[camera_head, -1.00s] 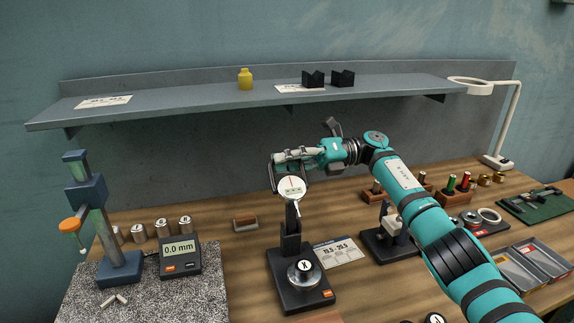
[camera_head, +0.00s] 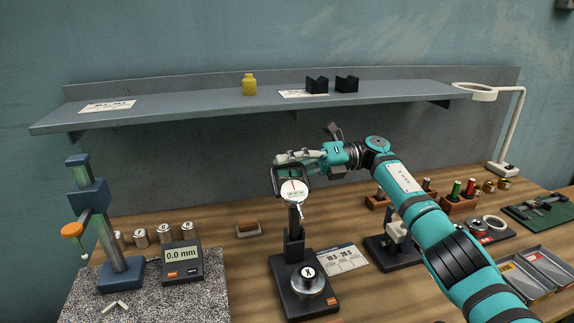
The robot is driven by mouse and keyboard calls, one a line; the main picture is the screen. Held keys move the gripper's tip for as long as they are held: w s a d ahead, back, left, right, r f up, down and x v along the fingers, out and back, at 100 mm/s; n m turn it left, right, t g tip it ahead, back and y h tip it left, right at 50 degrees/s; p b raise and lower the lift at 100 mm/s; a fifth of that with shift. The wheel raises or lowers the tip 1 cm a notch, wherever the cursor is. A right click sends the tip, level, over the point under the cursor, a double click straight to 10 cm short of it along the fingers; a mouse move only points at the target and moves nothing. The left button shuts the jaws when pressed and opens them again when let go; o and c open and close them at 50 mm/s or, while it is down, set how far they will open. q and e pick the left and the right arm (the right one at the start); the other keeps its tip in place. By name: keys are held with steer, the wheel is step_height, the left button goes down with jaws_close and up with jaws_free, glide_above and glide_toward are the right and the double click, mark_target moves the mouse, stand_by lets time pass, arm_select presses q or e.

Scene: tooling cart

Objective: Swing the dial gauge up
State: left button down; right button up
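The dial gauge (camera_head: 294,191) has a round white face and sits at the top of a dark stand (camera_head: 293,247). A round silver piece marked X (camera_head: 307,281) sits on the stand's base below it. My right gripper (camera_head: 288,177) is at the top of the gauge, its dark fingers close around the upper rim of the dial. I cannot tell whether the fingers touch it or are closed on it. My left gripper is out of view.
A grey shelf (camera_head: 200,113) runs above and behind the gripper. A comparator stand (camera_head: 90,200) and a display reading 0.0 mm (camera_head: 181,262) stand at left. A second dark stand (camera_head: 393,252) is close under my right arm.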

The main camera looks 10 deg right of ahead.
steer(key=shift+f, duration=0.5)
steer(key=shift+d, duration=0.15)
steer(key=shift+w+d, duration=0.1)
steer(key=shift+d, duration=0.55)
steer(key=d, duration=0.6)
steer(key=shift+r, duration=0.4)
